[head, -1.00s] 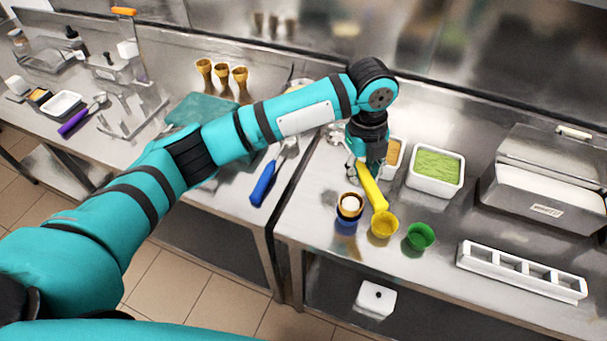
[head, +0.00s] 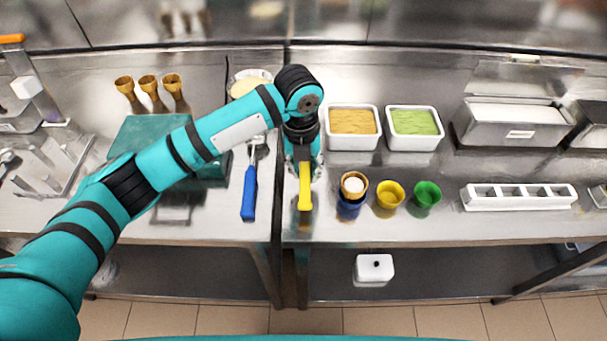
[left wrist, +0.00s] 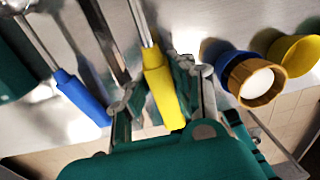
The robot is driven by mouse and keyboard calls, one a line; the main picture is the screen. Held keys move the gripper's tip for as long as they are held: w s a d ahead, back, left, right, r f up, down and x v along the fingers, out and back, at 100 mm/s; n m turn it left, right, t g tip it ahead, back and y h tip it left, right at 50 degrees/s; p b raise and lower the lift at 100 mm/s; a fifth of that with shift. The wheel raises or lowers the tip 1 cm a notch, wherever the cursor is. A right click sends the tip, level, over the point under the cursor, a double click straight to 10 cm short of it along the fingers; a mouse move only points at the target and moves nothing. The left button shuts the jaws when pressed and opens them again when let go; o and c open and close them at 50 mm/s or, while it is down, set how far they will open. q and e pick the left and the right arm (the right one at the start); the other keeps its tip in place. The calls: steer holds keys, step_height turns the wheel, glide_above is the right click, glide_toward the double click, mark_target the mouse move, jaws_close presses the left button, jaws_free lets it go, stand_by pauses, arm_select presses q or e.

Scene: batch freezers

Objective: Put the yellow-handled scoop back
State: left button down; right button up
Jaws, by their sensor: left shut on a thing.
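My left gripper (head: 304,172) is shut on the yellow handle of the yellow-handled scoop (head: 305,192). It is over the steel counter near the gap between the two tables, left of the cups. In the left wrist view, the yellow handle (left wrist: 162,92) lies between the fingers of the gripper (left wrist: 158,108), and its metal shaft runs up out of the picture. The scoop's bowl is hidden in the head view and out of the wrist view. I cannot tell whether the scoop touches the counter. My right gripper is not in view.
A blue-handled scoop (head: 249,192) lies left of my gripper. To the right stand a blue cup holding a brown cup (head: 354,186), a yellow cup (head: 390,195) and a green cup (head: 427,195). Two tubs (head: 353,145) stand behind. A white divided holder (head: 519,204) is further right.

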arm_select(q)
step_height(320, 180, down, 3)
steer(key=shift+f+p, duration=0.1)
steer(key=shift+p, duration=0.3)
steer(key=shift+f, duration=0.25)
steer(key=c, duration=1.1)
jaws_free()
steer(key=shift+f, duration=0.1)
steer(key=shift+c, duration=0.2)
steer(key=shift+r, duration=0.25)
steer(key=r+b, duration=0.1)
steer(key=r, duration=0.2)
steer(key=r+b, duration=0.1)
steer(key=r, duration=0.6)
steer(key=shift+a+r+b, duration=0.2)
steer(key=shift+a+b, duration=0.1)
steer(key=shift+b, duration=0.1)
steer(key=shift+r, duration=0.7)
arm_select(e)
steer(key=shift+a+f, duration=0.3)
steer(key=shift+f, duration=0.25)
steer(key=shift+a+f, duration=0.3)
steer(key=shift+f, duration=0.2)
